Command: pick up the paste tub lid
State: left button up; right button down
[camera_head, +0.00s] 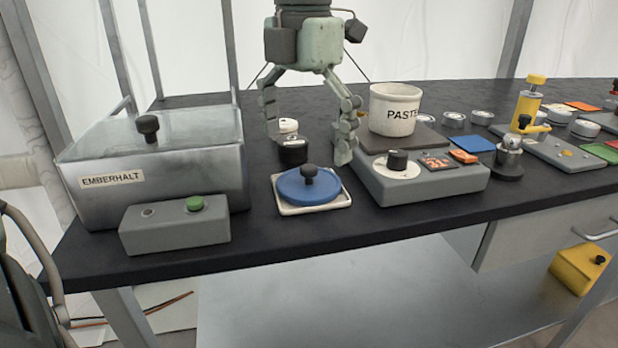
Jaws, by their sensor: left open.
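The paste tub lid is most likely the blue round lid (296,190) with a black knob on top; it lies on a small white square tray (342,201) near the table's front edge. The white tub (394,110) marked "PASTE" stands open on a grey hot plate to the right. My left gripper (308,150) hangs above and slightly behind the lid, fingers pointing down and spread apart, with nothing between them. It does not appear to touch the lid. My right gripper is not in the picture.
A metal box (190,145) labelled "EMBERHALT" and a grey button box (175,228) stand left of the lid. A small black-and-white bottle (291,150) stands behind it. The hot plate with its dial (430,188) is close on the right. Several tins and tools lie farther right.

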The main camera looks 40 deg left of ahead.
aim_at(304, 170)
pick_arm(q)
notch_tip(304, 170, down, 4)
jog(key=shift+f, duration=0.15)
jog(key=shift+c, duration=0.6)
jog(key=c, duration=1.2)
jog(key=shift+s, duration=0.1)
jog(key=shift+c, duration=0.7)
jog(key=shift+f, duration=0.1)
jog(key=shift+c, duration=0.4)
